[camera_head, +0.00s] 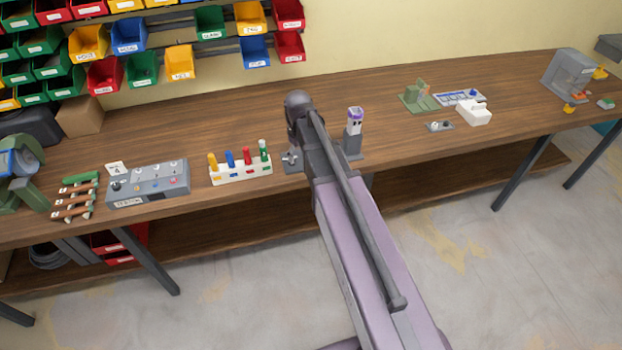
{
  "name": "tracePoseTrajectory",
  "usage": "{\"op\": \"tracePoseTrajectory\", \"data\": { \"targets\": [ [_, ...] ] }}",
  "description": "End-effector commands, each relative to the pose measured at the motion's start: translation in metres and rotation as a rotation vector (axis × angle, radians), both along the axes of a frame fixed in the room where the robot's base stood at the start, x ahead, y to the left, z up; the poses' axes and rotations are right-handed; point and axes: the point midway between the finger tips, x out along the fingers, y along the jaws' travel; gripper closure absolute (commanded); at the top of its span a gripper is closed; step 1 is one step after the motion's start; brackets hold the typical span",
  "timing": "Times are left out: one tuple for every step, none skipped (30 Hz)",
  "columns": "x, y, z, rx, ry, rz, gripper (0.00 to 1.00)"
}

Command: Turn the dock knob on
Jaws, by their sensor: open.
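No part in view is clearly marked as the dock knob. A grey stand (353,148) holds an upright white and purple device (354,120) just right of my arm. A small grey base with metallic parts (291,159) sits left of my arm, partly covered by it. A small grey plate with knob-like parts (438,126) lies further right. A grey panel (148,186) with several small controls is on the left. My arm reaches up over the table's front edge in the middle; I cannot make out my gripper's fingers, which its links seem to hide.
The wooden table (240,118) runs across the view. A white rack with coloured pegs (240,172) stands left of my arm. A green fixture (418,98), a white block (474,112) and a grey machine (568,72) are right. Coloured bins (128,36) hang behind. The back middle is clear.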

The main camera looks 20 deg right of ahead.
Motion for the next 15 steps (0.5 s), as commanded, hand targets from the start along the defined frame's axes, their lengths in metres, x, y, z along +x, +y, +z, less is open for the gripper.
{"op": "tracePoseTrajectory", "data": {
  "targets": [
    [-0.011,0.000,0.002,0.000,0.000,-0.018,0.21],
    [-0.015,0.000,0.003,0.000,0.000,-0.028,0.21],
    [-0.021,0.000,0.003,0.000,0.000,-0.044,0.21],
    [-0.025,0.000,0.004,0.000,0.000,-0.054,0.21],
    [-0.029,0.000,0.004,0.000,0.000,-0.065,0.21],
    [-0.035,0.000,0.005,0.000,0.000,-0.081,0.21],
    [-0.039,0.000,0.006,0.000,0.000,-0.091,0.21],
    [-0.043,0.000,0.006,0.000,0.000,-0.103,0.21],
    [-0.049,0.000,0.007,0.000,0.000,-0.118,0.21],
    [-0.053,0.000,0.008,0.000,0.000,-0.128,0.21],
    [-0.057,0.000,0.008,0.000,0.000,-0.140,0.21],
    [-0.062,0.000,0.009,0.000,0.000,-0.154,0.21],
    [-0.067,0.000,0.009,0.000,0.000,-0.166,0.21],
    [-0.071,0.000,0.010,0.000,0.000,-0.177,0.21],
    [-0.076,0.000,0.011,0.000,0.000,-0.192,0.21]
  ]
}}
